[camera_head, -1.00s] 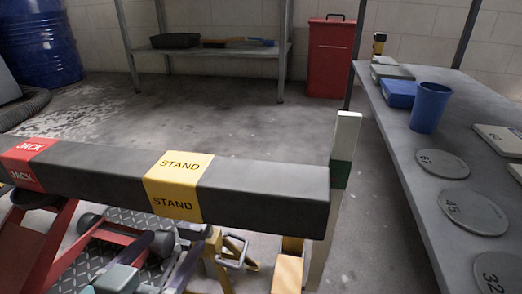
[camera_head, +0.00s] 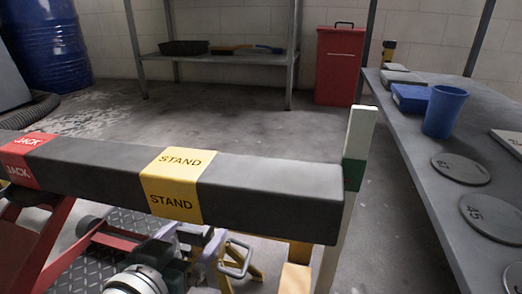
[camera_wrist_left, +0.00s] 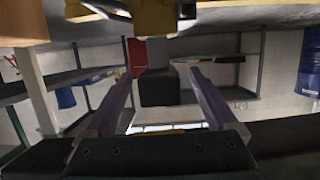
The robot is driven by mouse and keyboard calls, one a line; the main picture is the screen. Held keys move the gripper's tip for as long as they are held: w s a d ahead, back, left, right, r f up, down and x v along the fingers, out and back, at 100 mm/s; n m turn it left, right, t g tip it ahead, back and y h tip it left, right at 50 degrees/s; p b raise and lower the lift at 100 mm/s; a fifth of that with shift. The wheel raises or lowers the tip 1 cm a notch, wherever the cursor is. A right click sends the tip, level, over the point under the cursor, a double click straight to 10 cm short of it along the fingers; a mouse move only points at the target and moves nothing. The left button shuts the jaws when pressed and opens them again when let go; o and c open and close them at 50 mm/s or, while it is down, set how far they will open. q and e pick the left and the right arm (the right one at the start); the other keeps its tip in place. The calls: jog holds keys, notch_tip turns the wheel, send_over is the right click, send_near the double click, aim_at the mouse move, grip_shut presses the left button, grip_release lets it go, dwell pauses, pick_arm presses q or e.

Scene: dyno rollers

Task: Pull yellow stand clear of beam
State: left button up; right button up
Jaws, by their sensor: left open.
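The yellow stand (camera_head: 252,277) is below the beam (camera_head: 270,185), mostly hidden by it. Its legs and a grey loop handle (camera_head: 238,258) show under the beam's front edge. A yellow STAND label (camera_head: 172,185) wraps the beam above. My left gripper (camera_head: 195,240) is open below the beam, just left of the handle; whether they touch cannot be told. In the left wrist view, the two fingers (camera_wrist_left: 158,90) are spread, with a dark block visible between them and a yellow part (camera_wrist_left: 150,15) at the top. My right gripper is not in view.
A red JACK label (camera_head: 20,160) marks the beam's left part, with a red jack (camera_head: 45,240) below. A white-and-green post (camera_head: 356,150) stands by the beam's right end. A grey bench (camera_head: 420,180) with a blue cup (camera_head: 444,112) is at right. Floor behind the beam is clear.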

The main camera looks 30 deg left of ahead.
pick_arm(q)
jog(key=shift+b+x, duration=0.5)
jog(key=shift+x, duration=1.55)
grip_shut()
jog(key=shift+d, duration=0.1)
